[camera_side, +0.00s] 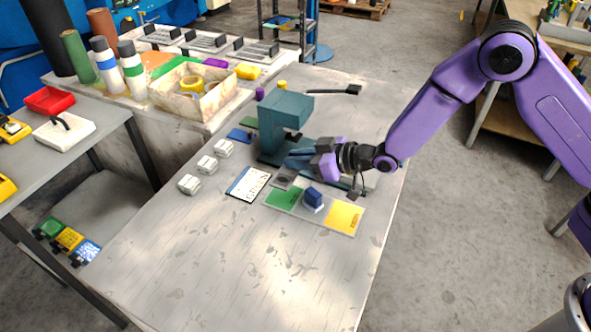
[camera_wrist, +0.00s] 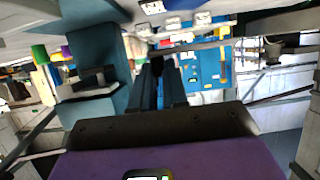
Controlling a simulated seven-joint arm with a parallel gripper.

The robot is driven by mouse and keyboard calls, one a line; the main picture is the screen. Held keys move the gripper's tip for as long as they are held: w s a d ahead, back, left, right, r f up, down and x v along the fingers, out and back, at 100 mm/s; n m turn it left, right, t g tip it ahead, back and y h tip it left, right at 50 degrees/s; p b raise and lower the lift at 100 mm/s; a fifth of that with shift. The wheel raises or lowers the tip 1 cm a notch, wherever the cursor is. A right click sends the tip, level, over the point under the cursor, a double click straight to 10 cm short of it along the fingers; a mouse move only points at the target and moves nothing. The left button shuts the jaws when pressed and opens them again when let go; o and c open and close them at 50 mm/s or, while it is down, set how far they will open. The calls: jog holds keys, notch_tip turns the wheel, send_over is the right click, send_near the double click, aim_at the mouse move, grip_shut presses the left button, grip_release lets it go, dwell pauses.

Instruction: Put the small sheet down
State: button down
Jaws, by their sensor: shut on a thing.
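My gripper (camera_side: 297,159) is beside the teal press (camera_side: 284,112), low over the far right part of the table. In the wrist view my gripper (camera_wrist: 158,82) has its fingers close together, with a thin blue strip between them. This seems to be the small sheet, seen edge-on. I cannot make out its outline in the side view, nor tell whether it touches anything. The press also shows at the left of the wrist view (camera_wrist: 98,55).
A mat with green (camera_side: 283,197) and yellow (camera_side: 344,217) fields lies in front of my gripper. A dark blue block (camera_side: 313,196) stands on it. A white card (camera_side: 248,184) and several small grey blocks (camera_side: 208,164) lie to the left. The table's front is clear.

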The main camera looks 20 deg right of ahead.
aim_at(295, 171)
jog(key=shift+w+a+f, duration=0.15)
jog(key=shift+w+f, duration=0.15)
jog(key=shift+f, duration=0.1)
notch_tip(295, 171, down, 2)
jog(key=shift+w+f, duration=0.1)
jog(key=shift+f, duration=0.55)
jog(key=shift+f, duration=0.6)
jog(key=c, duration=1.1)
grip_release()
jog(key=shift+c, duration=0.2)
jog(key=shift+a+r, duration=0.1)
jog(key=shift+r, duration=0.45)
jog(key=v, duration=1.2)
